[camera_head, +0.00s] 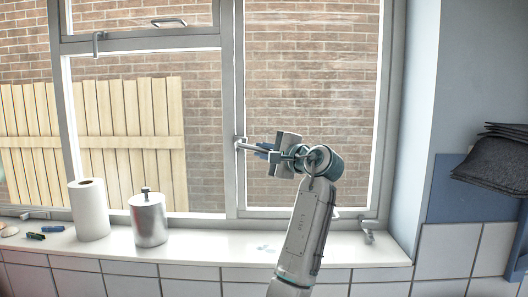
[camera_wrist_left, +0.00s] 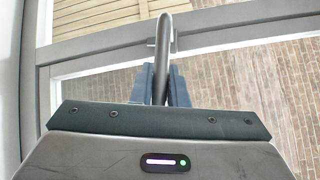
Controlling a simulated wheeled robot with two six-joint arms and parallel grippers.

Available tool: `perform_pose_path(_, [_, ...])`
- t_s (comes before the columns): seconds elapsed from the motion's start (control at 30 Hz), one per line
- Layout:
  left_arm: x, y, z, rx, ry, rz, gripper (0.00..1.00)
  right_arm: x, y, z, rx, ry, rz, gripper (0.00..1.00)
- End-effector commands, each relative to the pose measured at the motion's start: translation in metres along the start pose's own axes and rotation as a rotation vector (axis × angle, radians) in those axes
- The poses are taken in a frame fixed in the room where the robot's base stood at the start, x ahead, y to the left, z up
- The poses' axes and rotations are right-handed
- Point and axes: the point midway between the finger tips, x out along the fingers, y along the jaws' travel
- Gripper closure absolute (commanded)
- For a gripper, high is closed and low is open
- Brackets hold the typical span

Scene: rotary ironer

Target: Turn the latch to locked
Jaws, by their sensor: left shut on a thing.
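The latch (camera_head: 247,148) is a grey handle on the upright middle frame of the window. In the head view its bar points right, nearly level and tipped slightly down, into my left gripper (camera_head: 266,151). In the left wrist view the latch (camera_wrist_left: 163,45) is a dark curved bar running between the two blue fingers of my left gripper (camera_wrist_left: 160,88). The fingers are shut on the bar, and its gripped end is partly hidden by them and the gripper body. My right gripper is not in view.
A white paper roll (camera_head: 89,209) and a metal canister (camera_head: 149,218) stand on the white sill (camera_head: 200,250), with small dark items at its left. Another handle (camera_head: 365,230) sits at the lower right frame. Dark cloths (camera_head: 495,160) are at the right. The sill's middle is mostly clear.

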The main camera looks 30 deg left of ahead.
Motion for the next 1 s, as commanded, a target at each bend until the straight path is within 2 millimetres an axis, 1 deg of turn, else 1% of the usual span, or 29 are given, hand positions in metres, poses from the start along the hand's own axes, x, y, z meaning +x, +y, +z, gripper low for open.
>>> perform_pose_path(0.27, [0.002,0.015,-0.002,0.105,-0.029,-0.096,1.00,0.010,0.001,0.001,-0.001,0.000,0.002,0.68])
perform_pose_path(0.6, [0.010,0.037,0.001,0.330,-0.091,-0.304,1.00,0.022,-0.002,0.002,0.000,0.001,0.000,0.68])
perform_pose_path(0.77, [0.016,0.045,0.004,0.440,-0.121,-0.406,1.00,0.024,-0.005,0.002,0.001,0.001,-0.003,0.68])
perform_pose_path(1.0, [0.025,0.056,0.011,0.603,-0.165,-0.556,1.00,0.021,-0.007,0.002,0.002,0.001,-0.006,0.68])
